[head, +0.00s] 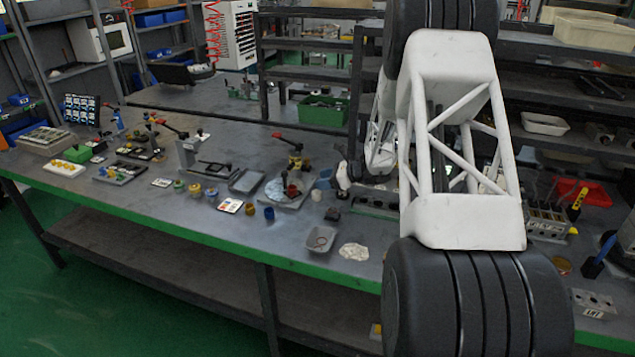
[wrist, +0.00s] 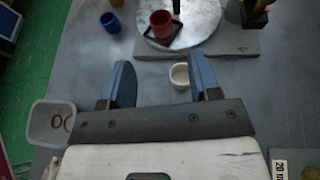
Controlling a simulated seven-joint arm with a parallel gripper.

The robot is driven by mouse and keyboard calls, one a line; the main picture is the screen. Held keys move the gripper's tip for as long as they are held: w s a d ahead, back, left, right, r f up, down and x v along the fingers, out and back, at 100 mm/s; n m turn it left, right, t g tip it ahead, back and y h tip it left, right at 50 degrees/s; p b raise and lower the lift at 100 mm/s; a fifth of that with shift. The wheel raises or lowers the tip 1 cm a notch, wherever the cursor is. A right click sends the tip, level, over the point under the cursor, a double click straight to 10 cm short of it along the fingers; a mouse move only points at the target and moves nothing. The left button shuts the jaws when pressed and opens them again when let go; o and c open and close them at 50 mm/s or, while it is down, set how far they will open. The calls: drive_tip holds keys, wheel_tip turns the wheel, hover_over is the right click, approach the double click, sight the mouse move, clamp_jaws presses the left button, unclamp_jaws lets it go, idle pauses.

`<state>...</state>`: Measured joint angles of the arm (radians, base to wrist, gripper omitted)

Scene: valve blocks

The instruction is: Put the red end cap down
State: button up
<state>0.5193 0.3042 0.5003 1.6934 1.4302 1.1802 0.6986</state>
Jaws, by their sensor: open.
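The red end cap (wrist: 161,23) is a small cup shape with its open side up. It is on the round pale disc (wrist: 205,22) of a grey fixture, close to a dark upright part. In the head view it is small, near the middle of the disc (head: 274,191). My gripper (wrist: 162,78) is open, with its two blue fingers wide apart and nothing between the tips. The cap is beyond the fingertips, apart from them.
A blue cup (wrist: 111,22) stands left of the disc. A grey tray (wrist: 52,124) with rings is at the left. Bare bench lies between the tray and blue cup.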

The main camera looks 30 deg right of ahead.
drive_tip(key=shift+s, duration=0.1)
idle(0.6)
drive_tip(key=s+a+r+n+g+h, duration=0.3)
drive_tip(key=s+a+r+n+g, duration=0.3)
drive_tip(key=s+a+r+n, duration=1.05)
drive_tip(key=s+a+r+n+h, duration=0.2)
drive_tip(key=s+a+n, duration=0.1)
drive_tip(key=s, duration=0.8)
drive_tip(key=s+a+r+n+h, duration=0.2)
drive_tip(key=s+a+n+h, duration=0.1)
drive_tip(key=s, duration=0.7)
drive_tip(key=s+a+r+n+h, duration=0.2)
drive_tip(key=s+a+n+h, duration=0.1)
drive_tip(key=s, duration=0.8)
drive_tip(key=shift+s+a+r, duration=0.25)
drive_tip(key=shift+s+r, duration=0.05)
drive_tip(key=shift+c, duration=0.7)
